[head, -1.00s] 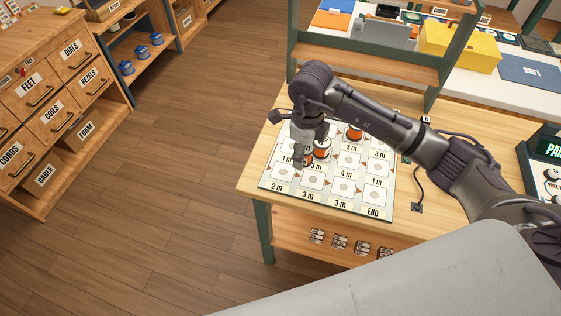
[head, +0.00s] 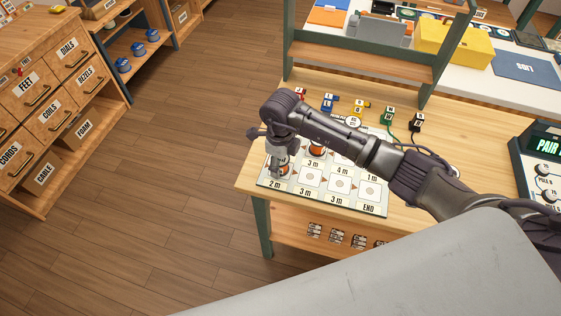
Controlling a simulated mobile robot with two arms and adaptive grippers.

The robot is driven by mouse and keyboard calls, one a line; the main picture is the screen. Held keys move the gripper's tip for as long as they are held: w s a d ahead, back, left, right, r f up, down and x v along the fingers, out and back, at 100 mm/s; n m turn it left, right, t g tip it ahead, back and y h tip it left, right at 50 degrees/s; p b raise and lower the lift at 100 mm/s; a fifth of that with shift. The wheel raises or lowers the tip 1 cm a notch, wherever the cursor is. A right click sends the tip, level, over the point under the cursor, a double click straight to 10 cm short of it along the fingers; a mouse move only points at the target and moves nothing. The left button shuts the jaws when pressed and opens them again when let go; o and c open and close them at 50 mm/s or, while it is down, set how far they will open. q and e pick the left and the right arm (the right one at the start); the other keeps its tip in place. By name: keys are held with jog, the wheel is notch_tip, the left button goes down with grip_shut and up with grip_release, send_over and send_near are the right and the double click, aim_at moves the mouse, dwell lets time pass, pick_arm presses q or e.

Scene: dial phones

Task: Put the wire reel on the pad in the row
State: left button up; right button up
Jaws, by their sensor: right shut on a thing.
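My right gripper (head: 279,169) points down over the front-left of the white board (head: 323,200). It is shut on an orange and white wire reel (head: 287,169), which is partly hidden by the fingers. The held reel is at the pad above the front-left "2 m" label (head: 274,184); I cannot tell if it touches the board. Another orange and white reel (head: 317,150) stands on the board behind and to the right. Round pads (head: 310,180) to the right in the front row look empty. My left gripper is not in view.
Small coloured blocks (head: 360,105) with leads stand along the back of the wooden table (head: 255,160). A green-framed shelf (head: 360,65) rises behind them. A console (head: 547,165) stands at the right.

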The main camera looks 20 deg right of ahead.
jog(key=o, duration=1.2)
jog(key=shift+f, duration=0.1)
jog(key=shift+r, duration=0.5)
notch_tip(320, 180, up, 11)
jog(key=shift+r+b, duration=0.15)
jog(key=shift+b, duration=1.1)
